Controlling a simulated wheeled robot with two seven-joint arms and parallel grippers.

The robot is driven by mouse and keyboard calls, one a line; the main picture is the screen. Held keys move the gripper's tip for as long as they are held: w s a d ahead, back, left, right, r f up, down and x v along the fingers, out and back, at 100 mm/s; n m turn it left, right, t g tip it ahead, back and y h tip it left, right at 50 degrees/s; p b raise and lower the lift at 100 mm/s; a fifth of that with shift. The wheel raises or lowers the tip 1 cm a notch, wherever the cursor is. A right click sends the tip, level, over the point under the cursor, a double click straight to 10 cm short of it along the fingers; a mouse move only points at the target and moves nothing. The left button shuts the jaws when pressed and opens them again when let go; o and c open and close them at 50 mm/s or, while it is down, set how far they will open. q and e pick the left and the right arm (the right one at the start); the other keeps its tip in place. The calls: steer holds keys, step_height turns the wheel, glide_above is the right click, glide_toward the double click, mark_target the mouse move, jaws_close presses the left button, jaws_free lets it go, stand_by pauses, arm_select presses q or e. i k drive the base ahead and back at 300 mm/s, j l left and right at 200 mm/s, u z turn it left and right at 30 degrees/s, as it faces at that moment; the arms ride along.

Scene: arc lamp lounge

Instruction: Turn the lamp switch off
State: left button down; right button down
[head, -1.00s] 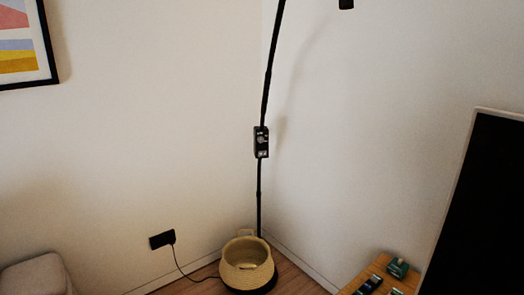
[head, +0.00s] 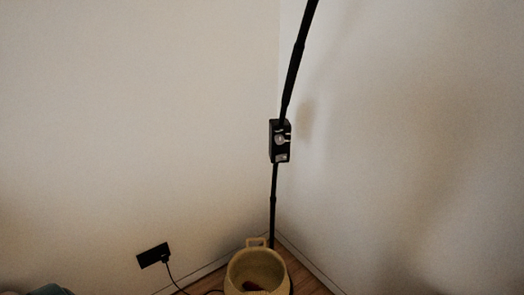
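The lamp's black pole (head: 273,208) rises from the corner and bends to the upper right. A black switch box (head: 273,141) is fixed on the pole at mid-height. On the box's front is a round, light-coloured knob (head: 281,140), with small white marks around it and a pale label below. The knob's exact setting is too small to tell. The lamp head is out of view above. Neither of my grippers is in view.
A woven basket (head: 236,277) with a dark reddish thing inside stands at the pole's foot. A black wall socket (head: 153,255) with a cord is at the lower left. A grey-blue shape (head: 50,290) shows at the bottom left. The space before the switch box is clear.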

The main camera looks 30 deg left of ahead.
mark_target(278, 157)
steer(key=i+j, duration=0.15)
steer(key=j, duration=0.25)
steer(key=i+j, duration=0.1)
steer(key=j, duration=0.3)
steer(key=i+j, duration=0.15)
steer(key=j, duration=0.2)
